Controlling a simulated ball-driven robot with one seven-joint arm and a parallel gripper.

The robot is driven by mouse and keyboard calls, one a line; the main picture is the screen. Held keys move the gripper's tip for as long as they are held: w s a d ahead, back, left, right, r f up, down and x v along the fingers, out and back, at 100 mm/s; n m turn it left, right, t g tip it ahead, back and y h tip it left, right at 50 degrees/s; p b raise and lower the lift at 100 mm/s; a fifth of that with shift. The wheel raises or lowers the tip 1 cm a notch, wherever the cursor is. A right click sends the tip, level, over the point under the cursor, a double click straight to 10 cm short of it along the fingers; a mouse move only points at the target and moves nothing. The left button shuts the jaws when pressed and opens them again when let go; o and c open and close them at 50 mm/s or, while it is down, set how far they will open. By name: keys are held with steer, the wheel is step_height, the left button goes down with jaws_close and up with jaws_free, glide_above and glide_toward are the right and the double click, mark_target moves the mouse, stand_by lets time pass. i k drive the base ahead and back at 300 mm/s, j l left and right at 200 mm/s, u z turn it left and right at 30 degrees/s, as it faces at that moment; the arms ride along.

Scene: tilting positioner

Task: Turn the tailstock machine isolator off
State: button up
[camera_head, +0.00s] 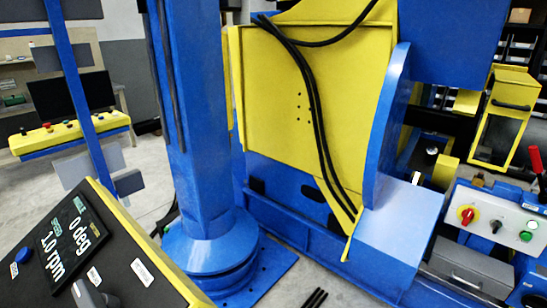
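A red rotary knob on a yellow plate (466,214), which looks like an isolator switch, is on a light grey control panel (481,233) at the right. I cannot tell from its label whether it belongs to the tailstock, and its exact setting is too small to read. On the same panel are a small black selector (495,227) and a green button (526,236). My gripper is not in view.
A blue column (200,130) and a yellow and blue machine (310,100) fill the middle. A tilted black console (90,255) with a display reading 0 deg and 1.0 rpm is at the lower left. A red handle (537,162) rises near the panel. Grey floor shows at bottom centre.

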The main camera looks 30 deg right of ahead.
mark_target(467, 214)
steer(key=z, duration=1.7)
steer(key=i+j, duration=0.1)
steer(key=i, duration=0.35)
steer(key=i+j+z, duration=0.1)
steer(key=i, duration=0.35)
